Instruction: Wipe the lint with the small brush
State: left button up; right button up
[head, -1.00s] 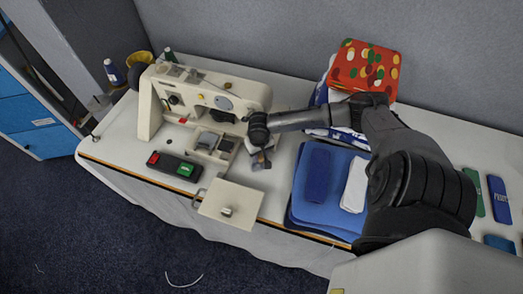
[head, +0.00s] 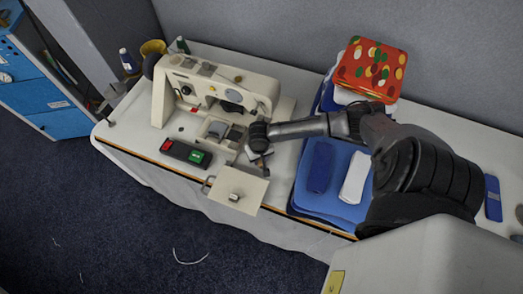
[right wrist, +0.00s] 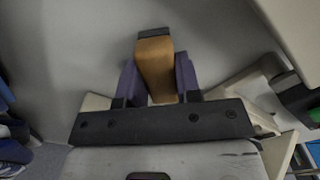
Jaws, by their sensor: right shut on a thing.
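My right gripper (head: 260,156) is at the right end of the cream sewing machine (head: 226,88), low beside its open bed. In the right wrist view its two purple-blue fingers (right wrist: 157,82) are shut on the small brush (right wrist: 155,62), of which a tan, wood-coloured part with a dark end shows. In the head view the brush is too small and covered by the gripper to make out well. I cannot make out lint on the machine. My left gripper is not in view.
A hinged cream plate (head: 236,191) stands out at the table's front edge. A red-and-green switch box (head: 186,152) lies left of it. Blue folded cloths (head: 334,205) lie to the right, with a red patterned cloth (head: 370,68) behind. White thread (head: 190,258) lies on the floor.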

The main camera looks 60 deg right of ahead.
jog(key=shift+a, duration=0.25)
